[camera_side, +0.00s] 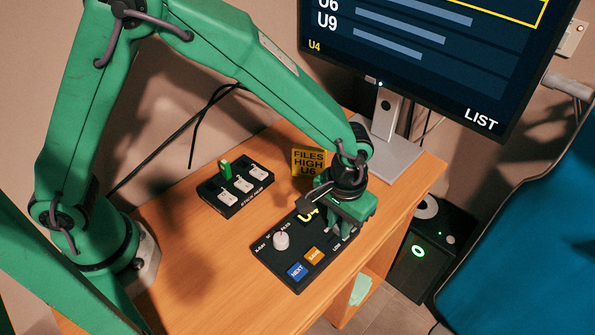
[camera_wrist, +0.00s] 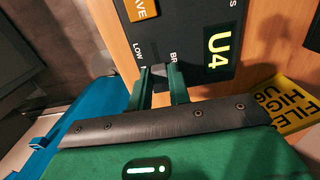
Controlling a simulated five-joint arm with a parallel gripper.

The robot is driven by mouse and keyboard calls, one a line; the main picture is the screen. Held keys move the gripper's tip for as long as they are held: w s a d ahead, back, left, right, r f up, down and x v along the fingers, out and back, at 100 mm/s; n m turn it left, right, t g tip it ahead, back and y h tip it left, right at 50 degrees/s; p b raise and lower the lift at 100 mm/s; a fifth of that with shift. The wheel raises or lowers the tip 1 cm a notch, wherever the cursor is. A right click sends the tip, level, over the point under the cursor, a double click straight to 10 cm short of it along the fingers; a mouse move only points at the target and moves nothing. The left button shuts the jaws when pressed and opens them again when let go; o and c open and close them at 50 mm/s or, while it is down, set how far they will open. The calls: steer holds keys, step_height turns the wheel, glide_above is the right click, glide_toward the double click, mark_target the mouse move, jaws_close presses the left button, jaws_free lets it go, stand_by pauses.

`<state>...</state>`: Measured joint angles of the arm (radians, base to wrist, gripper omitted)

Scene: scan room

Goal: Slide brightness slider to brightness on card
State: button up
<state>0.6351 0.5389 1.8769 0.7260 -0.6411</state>
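My gripper (camera_side: 340,213) is low over the panel's right part and hides much of the slider area in the side view. In the wrist view my gripper (camera_wrist: 162,80) has its two fingers apart at the panel, with LOW to the left and part of a BR label above. A small grey piece shows between the fingertips, perhaps the slider knob; I cannot tell whether they press on it. The slider's position is unclear.
The panel also has a white knob (camera_side: 281,240), a blue NEXT button (camera_side: 297,271), an orange SAVE button (camera_side: 314,255) and a yellow U4 display (camera_wrist: 217,48). A black switch box (camera_side: 236,191) and the monitor (camera_side: 430,60) stand behind. Bare desk lies at the front left.

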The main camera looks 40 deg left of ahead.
jaws_close()
steer(key=shift+w, duration=1.7)
steer(key=o, duration=0.6)
jaws_free()
steer(key=shift+r, duration=0.15)
steer(key=shift+r, duration=3.8)
